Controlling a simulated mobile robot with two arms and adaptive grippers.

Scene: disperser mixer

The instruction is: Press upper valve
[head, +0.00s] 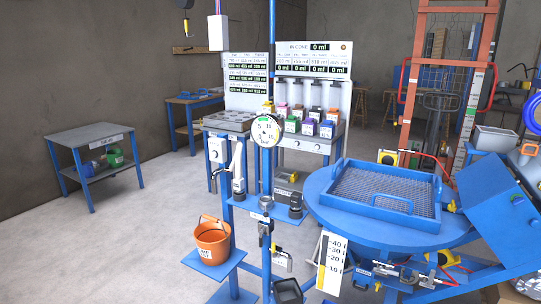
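A yellow-and-black fitting (388,157) sits at the back rim of the round blue vessel (350,222). A thin red lever or line (432,158) runs beside it along the rim. A second yellow fitting (446,258) with red parts is lower, under the vessel's right side. The upper one looks like the upper valve, but I cannot tell for sure. A blue mesh grate (385,190) with a handle lies on the vessel. Neither of my grippers shows in the head view.
An orange bucket (212,240) stands on a blue shelf at the post with a round dial (267,131). A blue box-shaped part (500,205) juts out at right. A grey-topped table (90,134) stands at left. The floor (130,240) at front left is free.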

